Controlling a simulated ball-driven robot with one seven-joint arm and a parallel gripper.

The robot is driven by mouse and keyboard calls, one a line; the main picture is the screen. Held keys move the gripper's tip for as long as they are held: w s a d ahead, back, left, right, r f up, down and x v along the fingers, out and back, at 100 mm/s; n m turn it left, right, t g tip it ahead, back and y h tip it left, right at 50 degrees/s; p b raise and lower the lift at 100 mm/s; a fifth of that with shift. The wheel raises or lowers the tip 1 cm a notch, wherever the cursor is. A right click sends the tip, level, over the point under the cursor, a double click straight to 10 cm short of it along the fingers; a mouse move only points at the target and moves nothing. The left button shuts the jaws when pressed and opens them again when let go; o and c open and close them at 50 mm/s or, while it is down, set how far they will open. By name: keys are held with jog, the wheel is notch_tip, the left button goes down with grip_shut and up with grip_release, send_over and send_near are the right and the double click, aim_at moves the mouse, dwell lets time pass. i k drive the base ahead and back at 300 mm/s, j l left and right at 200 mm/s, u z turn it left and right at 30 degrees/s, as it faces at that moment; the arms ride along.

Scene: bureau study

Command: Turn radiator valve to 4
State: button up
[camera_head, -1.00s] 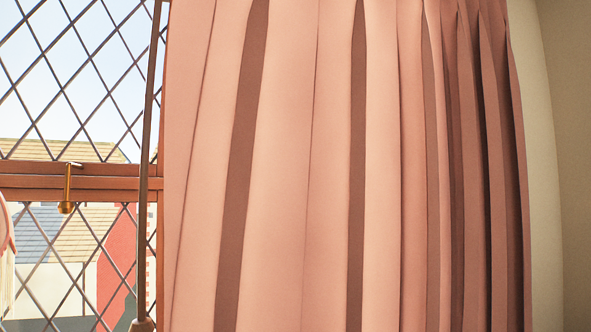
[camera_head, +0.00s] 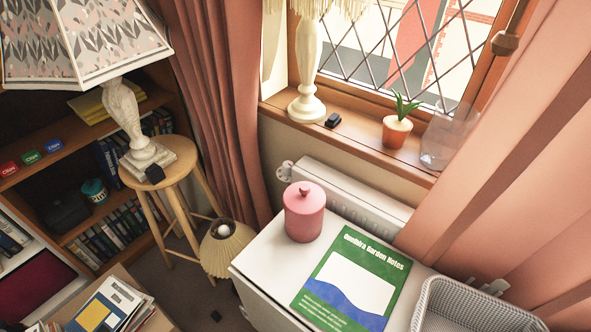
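A white radiator (camera_head: 350,190) stands under the window sill, behind a white table. At its left end is a round, pale knob-like fitting (camera_head: 285,171) that looks like the radiator valve. Any numbers on it are too small to read, so its setting cannot be told. The pink pot beside it stands close in front of the radiator and hides part of it. My gripper is not in view.
The white table (camera_head: 265,255) carries a pink lidded pot (camera_head: 305,211), a green book (camera_head: 350,283) and a woven basket (camera_head: 470,308). A stool with a lamp (camera_head: 126,118), a fallen-looking lampshade (camera_head: 228,249) and bookshelves crowd the left. Curtains (camera_head: 225,100) flank the window.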

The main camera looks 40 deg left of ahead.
aim_at(287, 165)
jog(key=i+j+u, duration=0.15)
jog(key=j, duration=0.3)
jog(key=j+u, duration=0.1)
jog(key=j, duration=0.3)
jog(key=i+j+u, duration=0.15)
jog(key=j, duration=0.3)
jog(key=i+j+u, duration=0.15)
jog(key=j, duration=0.2)
jog(key=i+j+u, duration=0.1)
jog(key=j, duration=0.3)
jog(key=i+l, duration=0.3)
jog(key=i, duration=0.1)
